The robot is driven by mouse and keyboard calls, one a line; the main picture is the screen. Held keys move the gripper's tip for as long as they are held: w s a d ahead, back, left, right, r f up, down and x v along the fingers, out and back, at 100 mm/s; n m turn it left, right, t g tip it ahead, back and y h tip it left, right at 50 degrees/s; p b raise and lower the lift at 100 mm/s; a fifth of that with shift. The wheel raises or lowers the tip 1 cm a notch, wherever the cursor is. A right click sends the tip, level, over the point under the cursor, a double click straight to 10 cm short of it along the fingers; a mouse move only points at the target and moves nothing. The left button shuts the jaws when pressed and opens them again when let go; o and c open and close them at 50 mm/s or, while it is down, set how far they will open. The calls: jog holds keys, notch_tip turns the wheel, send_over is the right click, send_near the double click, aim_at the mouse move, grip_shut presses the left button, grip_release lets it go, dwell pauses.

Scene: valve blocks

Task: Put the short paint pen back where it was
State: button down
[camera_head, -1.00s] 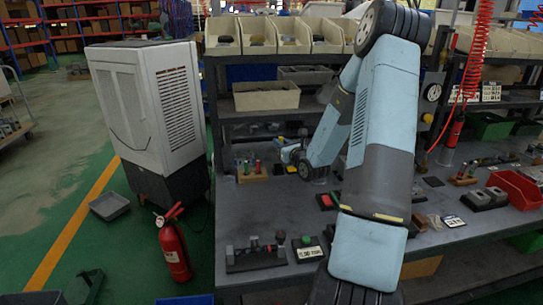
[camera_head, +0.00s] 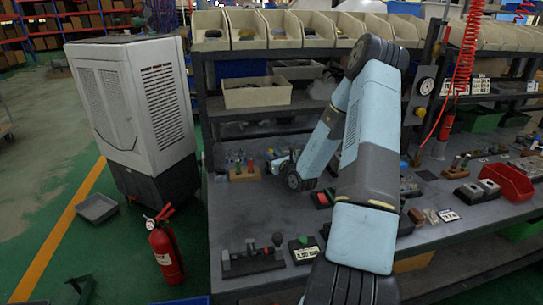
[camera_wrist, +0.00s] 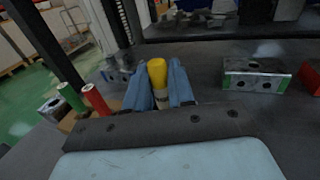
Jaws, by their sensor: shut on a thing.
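My gripper (camera_wrist: 160,92) is shut on a short pen with a yellow cap (camera_wrist: 157,73), held upright between the blue fingers in the wrist view. In the head view my gripper (camera_head: 271,160) is small, just right of a wooden pen block (camera_head: 244,175) on the bench. A green pen (camera_wrist: 70,97) and a red pen (camera_wrist: 95,98) stand left of my gripper in the wrist view. The wooden block also shows there (camera_wrist: 68,124), partly hidden by my gripper. The lower end of the held pen is hidden, and I cannot tell whether it touches anything.
A metal valve block (camera_wrist: 255,75) stands to the right in the wrist view. Shelves with bins (camera_head: 257,92) rise behind.

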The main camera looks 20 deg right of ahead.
jog(key=c, duration=1)
grip_release()
